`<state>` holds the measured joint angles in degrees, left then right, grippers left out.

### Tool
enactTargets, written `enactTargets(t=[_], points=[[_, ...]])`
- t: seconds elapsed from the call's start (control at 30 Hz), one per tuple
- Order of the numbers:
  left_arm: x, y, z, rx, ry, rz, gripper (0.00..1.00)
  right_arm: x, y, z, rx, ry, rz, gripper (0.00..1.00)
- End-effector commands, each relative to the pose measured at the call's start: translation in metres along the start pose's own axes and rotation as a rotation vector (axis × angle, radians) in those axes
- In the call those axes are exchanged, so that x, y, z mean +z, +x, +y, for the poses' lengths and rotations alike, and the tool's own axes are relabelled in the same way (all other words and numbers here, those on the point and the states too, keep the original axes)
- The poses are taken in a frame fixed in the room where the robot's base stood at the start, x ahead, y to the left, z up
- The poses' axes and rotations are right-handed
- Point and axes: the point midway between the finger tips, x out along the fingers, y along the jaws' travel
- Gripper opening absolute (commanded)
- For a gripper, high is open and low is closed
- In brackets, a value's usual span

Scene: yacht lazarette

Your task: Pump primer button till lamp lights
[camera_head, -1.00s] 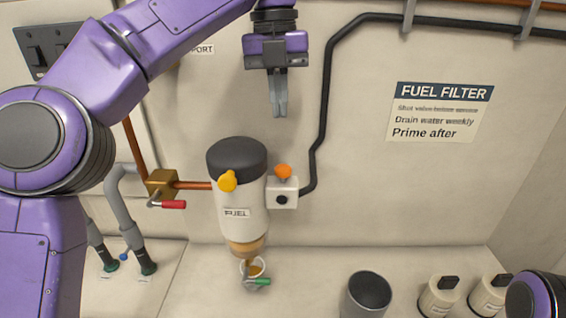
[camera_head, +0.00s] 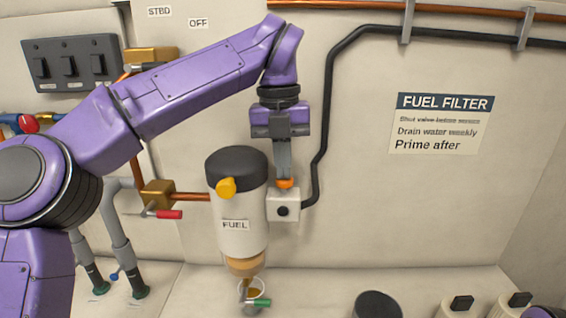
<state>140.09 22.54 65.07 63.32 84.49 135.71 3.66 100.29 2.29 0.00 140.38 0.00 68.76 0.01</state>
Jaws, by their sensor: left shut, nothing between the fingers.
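The fuel filter (camera_head: 236,222), a white cylinder with a dark cap and a FUEL label, is fixed to the back wall. The orange primer button (camera_head: 285,183) sits on top of the small white block (camera_head: 289,204) to the right of the filter. My left gripper (camera_head: 284,176) is shut and points down, its fingertips right at the top of the button; they seem to touch it. The dark round spot (camera_head: 283,211) on the block's front may be the lamp; it looks unlit.
A yellow knob (camera_head: 226,188) sticks out from the filter. A red-handled valve (camera_head: 158,195) is to its left. A black hose (camera_head: 323,120) rises from the block.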

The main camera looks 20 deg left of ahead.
Motion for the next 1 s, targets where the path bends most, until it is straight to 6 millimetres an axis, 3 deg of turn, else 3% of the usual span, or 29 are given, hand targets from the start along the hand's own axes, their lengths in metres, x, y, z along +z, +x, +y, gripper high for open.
enactTargets(t=[0.1,0.47,0.57,0.7,0.8,1.0], points=[[0.001,0.020,0.001,0.001,0.000,0.001,0.00,0.006,0.015,-0.001,0.000,0.000,0.000,0.96],[0.000,0.016,0.001,0.005,0.000,0.006,0.00,0.004,0.009,-0.001,0.000,0.000,0.000,0.96],[0.000,0.001,0.001,0.004,0.000,0.004,0.00,-0.002,-0.004,0.001,0.000,0.000,0.000,0.96],[0.000,-0.037,0.001,0.000,-0.001,-0.002,0.00,-0.015,-0.037,0.003,0.000,0.000,0.000,0.96],[0.000,-0.054,0.001,-0.001,-0.005,-0.007,0.00,-0.015,-0.035,0.003,0.000,0.000,0.000,0.96],[0.000,-0.102,0.001,-0.001,-0.004,-0.006,0.00,-0.022,-0.054,0.005,0.000,0.000,-0.001,0.96]])
